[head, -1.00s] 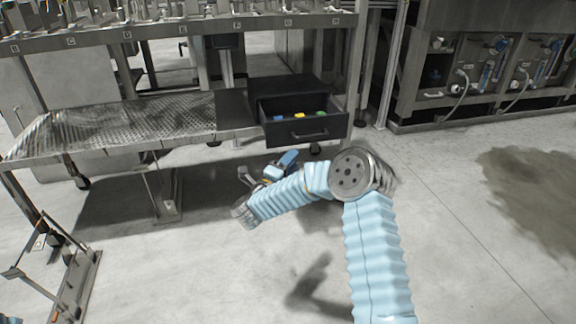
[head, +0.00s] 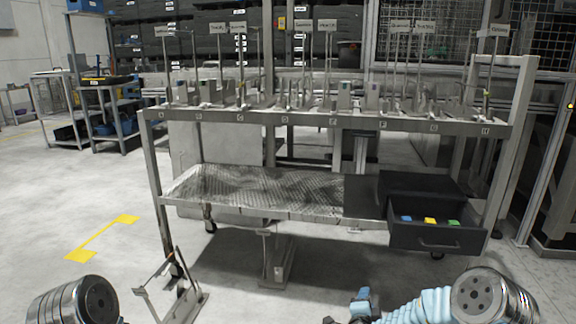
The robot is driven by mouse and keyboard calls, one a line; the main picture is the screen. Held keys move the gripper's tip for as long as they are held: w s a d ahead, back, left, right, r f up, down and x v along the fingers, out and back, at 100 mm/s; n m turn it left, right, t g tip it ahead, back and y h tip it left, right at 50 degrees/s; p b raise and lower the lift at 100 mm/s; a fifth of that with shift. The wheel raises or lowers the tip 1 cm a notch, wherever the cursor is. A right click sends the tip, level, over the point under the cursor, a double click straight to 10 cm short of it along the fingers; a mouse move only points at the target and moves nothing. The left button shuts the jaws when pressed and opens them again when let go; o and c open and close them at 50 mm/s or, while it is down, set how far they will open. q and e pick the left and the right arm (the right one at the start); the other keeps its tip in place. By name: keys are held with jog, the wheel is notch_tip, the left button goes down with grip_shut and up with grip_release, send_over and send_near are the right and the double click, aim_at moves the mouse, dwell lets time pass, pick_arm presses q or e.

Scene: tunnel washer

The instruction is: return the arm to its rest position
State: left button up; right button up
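My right arm reaches in at the bottom right of the head view, with its round grey elbow joint and pale blue sleeve. The part of my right gripper (head: 350,311) that shows is a small blue and dark piece cut by the bottom edge; its fingers cannot be made out. It is over the floor in front of the workbench (head: 320,124), apart from it. Of my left arm only a round grey joint shows at the bottom left; the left gripper is out of view.
An open black drawer (head: 437,238) with blue, yellow and green items sticks out at the bench's lower right. A metal stand (head: 177,295) is on the floor in front of the bench's left end. Open floor with yellow tape (head: 103,238) lies at left.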

jog(key=s+a+f+n+g+y+p, duration=0.35)
jog(key=s+a+f+n+y, duration=0.4)
jog(key=s, duration=0.25)
pick_arm(q)
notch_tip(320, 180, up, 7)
jog(key=p, duration=0.2)
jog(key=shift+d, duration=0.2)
pick_arm(e)
jog(key=s+a+f+n+g+y, duration=0.1)
jog(key=s+n+g, duration=0.3)
jog(key=s, duration=0.7)
jog(key=s+a+f+n+g+y, duration=0.1)
jog(key=s+a+f+n+g, duration=0.2)
jog(key=s, duration=0.8)
jog(key=a+n+g, duration=0.1)
jog(key=n+g, duration=0.1)
jog(key=shift+s+a+g+y, duration=0.15)
jog(key=shift+s+g+y, duration=0.2)
jog(key=shift+o, duration=0.2)
jog(key=shift+w, duration=0.1)
dwell(0.8)
